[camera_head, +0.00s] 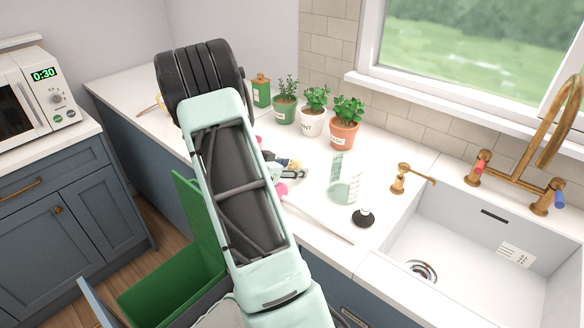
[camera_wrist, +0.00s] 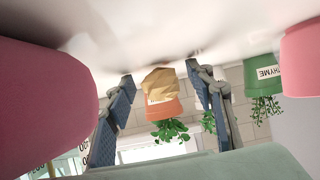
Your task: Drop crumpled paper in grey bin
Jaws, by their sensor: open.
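The crumpled paper (camera_head: 292,163) is a tan ball on the white counter, partly hidden by my gripper in the head view. In the wrist view, which is upside down, the crumpled paper (camera_wrist: 158,84) sits between the two fingers with a gap on each side. My gripper (camera_wrist: 160,75) is open around it; in the head view my gripper (camera_head: 283,168) is low over the counter. The grey bin (camera_head: 198,303) seems to be beside the green bin at the bottom of the head view, mostly hidden by my arm.
A green bin (camera_head: 160,288) with a raised green panel stands in a pulled-out drawer. Pink objects (camera_wrist: 40,95) flank the gripper.

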